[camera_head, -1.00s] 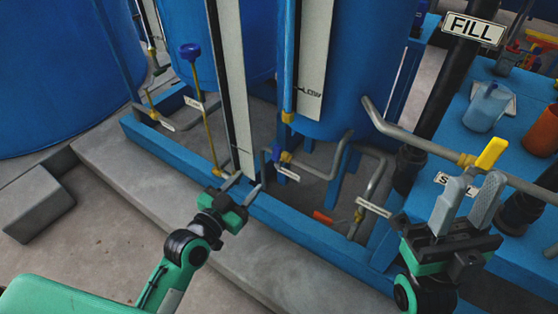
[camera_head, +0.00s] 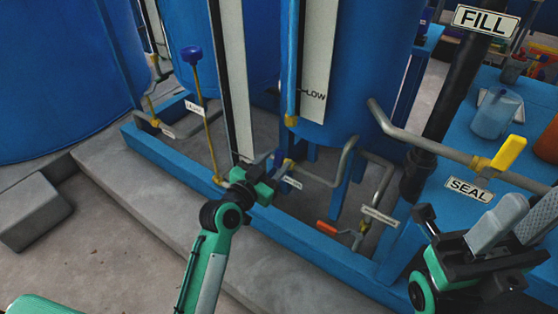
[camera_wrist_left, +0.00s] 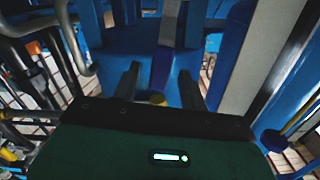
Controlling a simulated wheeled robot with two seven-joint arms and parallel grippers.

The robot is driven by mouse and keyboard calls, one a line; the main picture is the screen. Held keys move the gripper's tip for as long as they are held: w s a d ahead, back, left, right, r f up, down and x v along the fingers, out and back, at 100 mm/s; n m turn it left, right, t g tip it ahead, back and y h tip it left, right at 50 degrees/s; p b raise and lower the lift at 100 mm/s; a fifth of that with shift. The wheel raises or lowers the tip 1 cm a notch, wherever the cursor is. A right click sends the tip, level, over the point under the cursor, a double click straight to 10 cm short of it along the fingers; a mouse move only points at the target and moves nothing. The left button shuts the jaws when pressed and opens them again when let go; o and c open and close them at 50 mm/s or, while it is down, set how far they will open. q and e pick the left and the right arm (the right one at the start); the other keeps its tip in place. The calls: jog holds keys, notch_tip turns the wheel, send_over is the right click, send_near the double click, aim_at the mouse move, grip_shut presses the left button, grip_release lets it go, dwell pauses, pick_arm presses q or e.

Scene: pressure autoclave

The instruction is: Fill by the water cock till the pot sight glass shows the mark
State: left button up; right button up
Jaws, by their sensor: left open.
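The blue tank (camera_head: 365,75) carries a white gauge board (camera_head: 318,60) with a LOW mark, and a blue sight-glass strip (camera_head: 291,50) runs along it. The level in the strip is not clear. A small blue cock handle (camera_head: 280,157) sits below, by a label too small to read. My left gripper (camera_head: 270,168) is open at this handle and partly covers it. In the left wrist view the blue handle (camera_wrist_left: 161,68) shows between and beyond the two dark fingers; contact cannot be told.
A FILL sign (camera_head: 486,21) is on the black pipe. A yellow lever (camera_head: 508,153) and SEAL label (camera_head: 469,189) are at the right. An orange handle (camera_head: 326,227) is low on the piping. A blue-knobbed rod (camera_head: 200,100) stands left. The concrete step (camera_head: 150,195) is clear.

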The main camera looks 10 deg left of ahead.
pick_arm(q)
jog(key=shift+x, duration=1.3)
grip_shut()
